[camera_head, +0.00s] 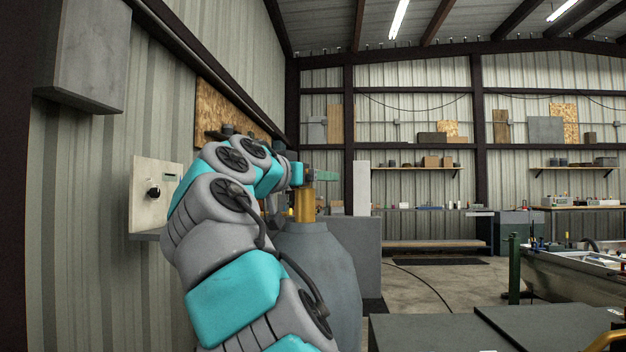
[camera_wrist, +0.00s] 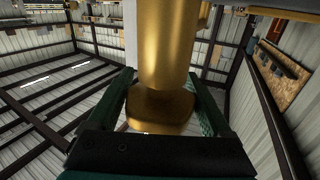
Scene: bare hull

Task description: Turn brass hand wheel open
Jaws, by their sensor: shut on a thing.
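A brass piece, taken as the brass hand wheel (camera_wrist: 166,45), fills the upper middle of the wrist view as a smooth upright cylinder with a rounded end below. No wheel rim or spokes can be made out. My gripper (camera_wrist: 161,80) has one dark green finger on each side of it and is shut on it. In the head view, a brass post (camera_head: 305,206) stands on a grey rounded tank (camera_head: 314,262). My gripper (camera_head: 322,175) is at the top of this post, partly hidden behind my arm.
A control box with a black knob (camera_head: 153,190) is on the wall left of my arm. A grey cabinet (camera_head: 357,245) stands behind the tank. Dark flat-topped boxes (camera_head: 435,332) are at lower right. Open floor (camera_head: 430,285) lies beyond, with a cable on it.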

